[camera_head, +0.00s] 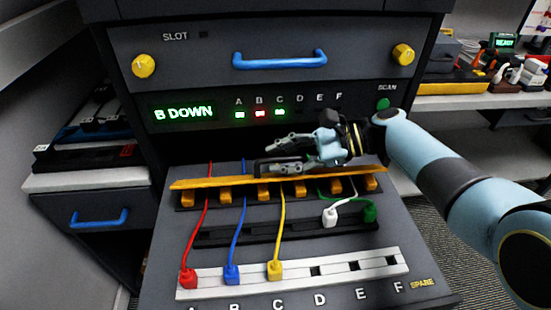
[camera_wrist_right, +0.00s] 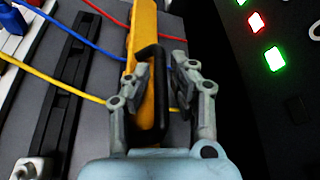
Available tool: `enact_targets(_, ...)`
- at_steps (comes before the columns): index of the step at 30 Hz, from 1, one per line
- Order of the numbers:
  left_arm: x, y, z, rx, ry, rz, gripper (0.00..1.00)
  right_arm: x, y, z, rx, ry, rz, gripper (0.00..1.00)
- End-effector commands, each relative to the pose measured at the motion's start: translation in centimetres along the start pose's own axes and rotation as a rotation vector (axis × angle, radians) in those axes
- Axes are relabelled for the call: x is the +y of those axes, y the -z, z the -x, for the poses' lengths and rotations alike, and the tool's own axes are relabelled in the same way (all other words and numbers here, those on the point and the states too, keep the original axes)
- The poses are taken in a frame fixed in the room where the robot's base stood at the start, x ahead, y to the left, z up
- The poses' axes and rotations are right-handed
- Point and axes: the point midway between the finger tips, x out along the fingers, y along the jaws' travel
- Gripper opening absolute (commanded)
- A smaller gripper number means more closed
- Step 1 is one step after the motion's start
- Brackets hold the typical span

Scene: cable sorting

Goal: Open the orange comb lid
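The orange comb lid (camera_head: 225,182) is a long bar across the back of the sloped grey panel, above a row of orange comb blocks. A black handle (camera_wrist_right: 160,110) stands on it. My right gripper (camera_head: 285,157) is at the handle, and in the right wrist view its fingers (camera_wrist_right: 161,85) straddle it. A narrow gap shows beside the right finger, so the fingers look open around the handle. The lid looks down over the comb. Red (camera_head: 197,235), blue (camera_head: 239,225) and yellow (camera_head: 281,225) cables pass under it. My left gripper is not in view.
The cables end in plugs in a white socket strip (camera_head: 338,267) at the front. White (camera_head: 330,217) and green (camera_head: 370,214) plugs sit on a black strip between. Behind is a cabinet with a blue handle (camera_head: 279,61) and a display (camera_head: 184,113) reading "B DOWN".

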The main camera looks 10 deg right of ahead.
Motion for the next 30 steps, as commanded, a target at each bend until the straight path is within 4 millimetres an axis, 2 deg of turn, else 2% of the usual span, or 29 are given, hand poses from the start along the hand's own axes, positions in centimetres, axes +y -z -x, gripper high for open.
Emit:
enact_targets(9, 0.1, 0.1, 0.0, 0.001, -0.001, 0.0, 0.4, 0.0, 0.1, 7.1, 0.004, 0.001, 0.001, 0.23)
enact_targets(15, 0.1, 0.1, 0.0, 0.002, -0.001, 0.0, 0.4, 0.0, 0.1, 9.9, 0.001, 0.0, 0.0, 0.23)
enact_targets(19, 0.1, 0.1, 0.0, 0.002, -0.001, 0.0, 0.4, 0.0, 0.0, 10.6, 0.0, 0.0, -0.001, 0.23)
enact_targets(26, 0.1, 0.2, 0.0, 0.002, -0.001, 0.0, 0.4, 0.0, 0.0, 10.6, 0.0, 0.0, 0.0, 0.23)
enact_targets(30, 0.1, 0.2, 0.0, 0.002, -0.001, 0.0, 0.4, 0.0, 0.0, 10.6, 0.001, -0.001, 0.002, 0.36)
